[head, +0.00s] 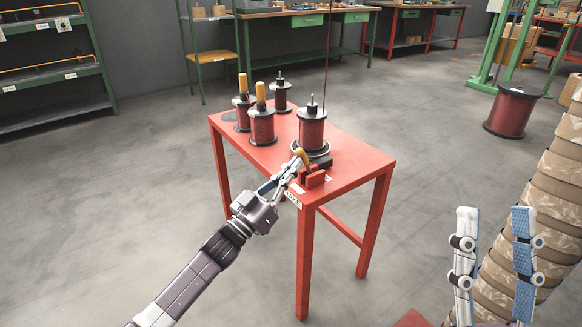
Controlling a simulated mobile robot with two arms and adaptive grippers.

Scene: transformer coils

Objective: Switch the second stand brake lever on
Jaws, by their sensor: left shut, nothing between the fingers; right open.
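A copper-red wire spool (311,132) stands upright on a round stand plate at the front right of a red table. Beside it, at the table's near corner, is a red block (312,178), with a lever that has an orange knob (302,156) next to it. My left gripper (297,165) is shut, its fingertips at the lever's knob, apparently touching it; it hides part of the lever. Whether the lever is on or off I cannot tell. My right gripper (495,209) is open and empty at the lower right, away from the table.
The red table (350,170) also bears several spools at its back left, two with orange handles (261,95). A large spool (510,110) stands on the floor at the right, by a green frame. A ribbed tan column (555,180) rises near my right gripper. Open floor lies left.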

